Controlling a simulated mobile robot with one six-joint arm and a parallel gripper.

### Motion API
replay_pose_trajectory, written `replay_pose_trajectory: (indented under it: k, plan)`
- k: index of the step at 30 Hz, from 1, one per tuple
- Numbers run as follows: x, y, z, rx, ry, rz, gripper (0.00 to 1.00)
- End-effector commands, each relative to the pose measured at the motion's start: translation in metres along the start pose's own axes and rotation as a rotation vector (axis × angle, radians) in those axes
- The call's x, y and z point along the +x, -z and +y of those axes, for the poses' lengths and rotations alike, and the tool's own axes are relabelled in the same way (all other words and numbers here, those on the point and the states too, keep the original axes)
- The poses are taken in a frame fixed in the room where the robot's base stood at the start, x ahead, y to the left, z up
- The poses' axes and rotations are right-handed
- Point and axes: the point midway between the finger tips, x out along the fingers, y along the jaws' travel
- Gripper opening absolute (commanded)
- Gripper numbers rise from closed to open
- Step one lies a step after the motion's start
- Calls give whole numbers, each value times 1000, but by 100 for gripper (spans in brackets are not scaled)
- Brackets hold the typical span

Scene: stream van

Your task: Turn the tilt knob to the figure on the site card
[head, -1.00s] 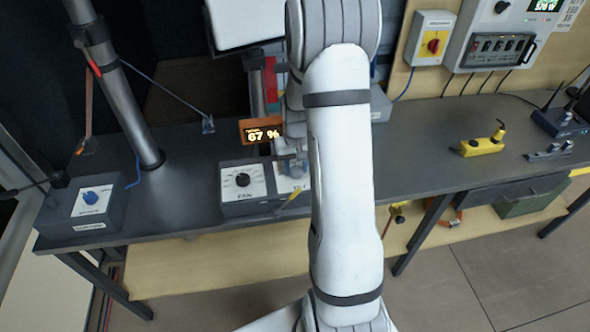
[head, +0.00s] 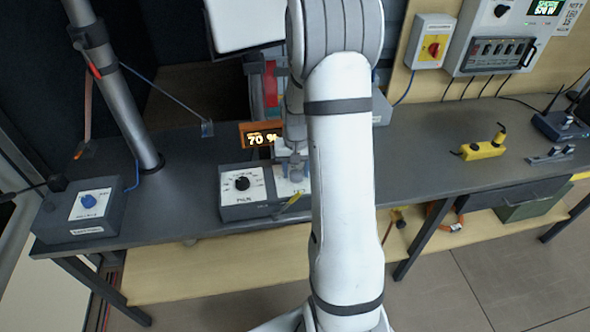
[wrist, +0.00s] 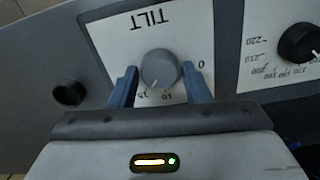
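The grey tilt knob (wrist: 160,68) sits on a white plate marked TILT (wrist: 150,35), upside down in the wrist view. Its white pointer line lies between the 15 and 10 marks. My gripper (wrist: 160,78) has its two blue fingers on either side of the knob, with narrow gaps visible, so it looks open around it. In the head view my gripper (head: 293,165) is over the tilt side of the control box, and my arm hides most of the knob. I cannot pick out a readable site card.
The black pan knob (head: 242,183) is beside the tilt plate and also shows in the wrist view (wrist: 300,43). An orange display (head: 262,137) reads 70 %. A blue-knobbed box (head: 88,203) stands left; a yellow device (head: 483,148) lies right.

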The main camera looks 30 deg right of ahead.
Motion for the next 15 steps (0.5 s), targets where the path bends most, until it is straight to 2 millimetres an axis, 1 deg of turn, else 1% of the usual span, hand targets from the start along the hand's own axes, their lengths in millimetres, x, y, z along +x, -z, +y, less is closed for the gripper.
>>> replay_pose_trajectory:
  k: [1,5,12,15]
  plan:
    - [0,0,0,0,0,0,48]
    - [0,0,0,-1,0,0,58]
    - [0,0,0,-1,0,0,59]
    - [-7,0,0,-1,0,2,59]
